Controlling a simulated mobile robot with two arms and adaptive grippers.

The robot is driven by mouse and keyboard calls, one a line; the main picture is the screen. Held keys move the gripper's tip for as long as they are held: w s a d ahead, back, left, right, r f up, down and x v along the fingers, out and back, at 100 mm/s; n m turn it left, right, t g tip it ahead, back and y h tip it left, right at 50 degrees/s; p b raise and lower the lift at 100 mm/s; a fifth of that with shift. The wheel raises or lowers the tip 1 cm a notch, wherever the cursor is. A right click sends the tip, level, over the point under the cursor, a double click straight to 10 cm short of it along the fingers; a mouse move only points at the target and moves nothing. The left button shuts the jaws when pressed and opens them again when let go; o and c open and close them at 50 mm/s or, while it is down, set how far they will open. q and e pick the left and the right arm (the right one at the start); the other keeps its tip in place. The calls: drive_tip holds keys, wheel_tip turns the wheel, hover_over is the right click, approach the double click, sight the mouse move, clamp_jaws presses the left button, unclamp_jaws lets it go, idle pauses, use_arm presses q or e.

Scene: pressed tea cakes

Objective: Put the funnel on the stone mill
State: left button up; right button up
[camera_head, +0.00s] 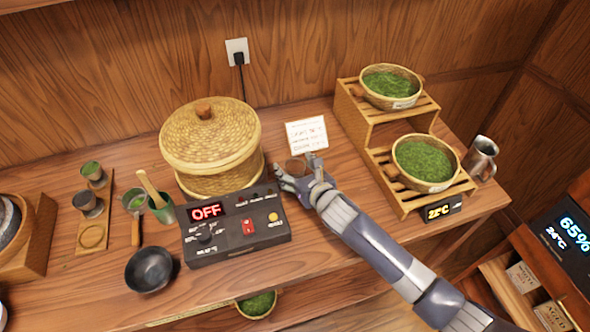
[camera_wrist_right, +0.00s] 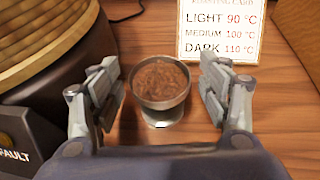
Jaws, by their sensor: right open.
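My right gripper (camera_head: 296,174) is open behind the control box, also shown in the right wrist view (camera_wrist_right: 163,95). Its fingers stand on either side of a small metal footed cup (camera_wrist_right: 160,84) holding brown crumbly matter; gaps show between fingers and cup. The cup (camera_head: 296,166) stands upright on the counter. A grey round stone in a wooden frame (camera_head: 37,262), which looks like part of the stone mill, is cut off at the left edge. I cannot make out a funnel for certain. My left gripper is not in view.
A lidded woven basket (camera_head: 212,150) stands left of the gripper, behind the control box (camera_head: 236,228) reading OFF. A card (camera_head: 307,134) stands behind the cup. A wooden stepped rack (camera_head: 392,165) stands right. A dark bowl (camera_head: 149,269) and small cups (camera_head: 88,202) are left.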

sight(296, 166)
drive_tip(key=c, duration=1.3)
wheel_tip(296, 166, up, 10)
drive_tip(key=shift+d+r, duration=0.1)
drive_tip(key=shift+r, duration=0.05)
drive_tip(key=s+d+r+m+h, duration=0.1)
drive_tip(key=s+d+r+h, duration=0.1)
drive_tip(key=d+r, duration=0.4)
drive_tip(key=s+d+r+m+t+h, duration=0.1)
drive_tip(key=s+d+r+m, duration=0.1)
drive_tip(key=s+d+r, duration=0.2)
drive_tip(key=s+d+r+m+h+b, duration=0.1)
drive_tip(key=s+d+r+m+h, duration=0.1)
drive_tip(key=d+r, duration=0.6)
drive_tip(key=shift+s+d+r+h, duration=0.15)
drive_tip(key=shift+s+d+r, duration=0.05)
drive_tip(key=shift+s+r, duration=0.25)
drive_tip(key=shift+s+d+r+h, duration=0.15)
drive_tip(key=shift+s+d+r, duration=0.05)
drive_tip(key=shift+s+r, duration=0.25)
